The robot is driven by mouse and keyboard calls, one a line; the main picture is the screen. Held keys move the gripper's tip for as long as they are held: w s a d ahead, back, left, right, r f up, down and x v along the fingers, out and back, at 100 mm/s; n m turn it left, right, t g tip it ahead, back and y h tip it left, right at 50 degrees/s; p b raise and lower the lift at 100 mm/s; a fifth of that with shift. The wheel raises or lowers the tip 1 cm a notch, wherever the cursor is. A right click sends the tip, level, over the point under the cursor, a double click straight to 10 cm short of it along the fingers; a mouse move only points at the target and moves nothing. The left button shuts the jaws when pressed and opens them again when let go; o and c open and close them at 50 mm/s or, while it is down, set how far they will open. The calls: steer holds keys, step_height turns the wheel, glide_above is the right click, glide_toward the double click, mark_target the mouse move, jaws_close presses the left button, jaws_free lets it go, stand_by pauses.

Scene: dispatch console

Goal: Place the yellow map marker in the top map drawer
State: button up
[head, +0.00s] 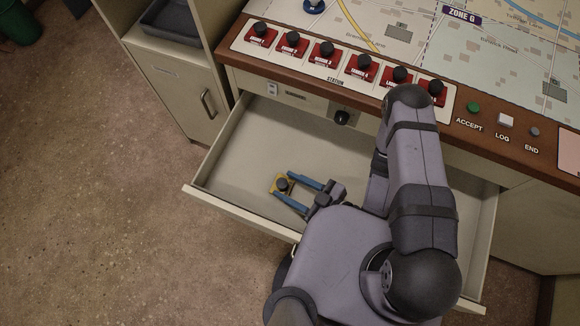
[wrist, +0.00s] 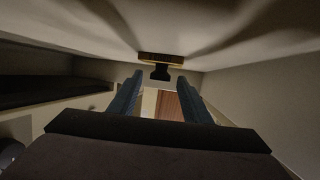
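The yellow map marker (head: 281,184), a square yellow base with a dark knob, sits on the floor of the open top map drawer (head: 232,152), toward the drawer's left front part. My gripper (head: 286,187) reaches down into the drawer with its blue fingers apart, one on each side of the knob. In the wrist view the marker (wrist: 160,58) is just past the fingertips of my gripper (wrist: 160,80), and gaps show between knob and fingers. The base lies flat against the drawer floor, which fills the top of that view.
A red row of labelled marker tiles with black knobs (head: 327,50) lines the console edge above the drawer. ACCEPT (head: 473,107), LOG and END buttons are to its right. A cabinet (head: 175,85) stands left of the drawer. My arm covers the drawer's right part.

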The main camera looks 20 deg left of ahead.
steer(key=shift+r, duration=0.2)
steer(key=shift+p+v, duration=1.95)
steer(key=shift+v, duration=3.65)
steer(key=shift+s+d+r, duration=0.1)
steer(key=shift+d, duration=0.2)
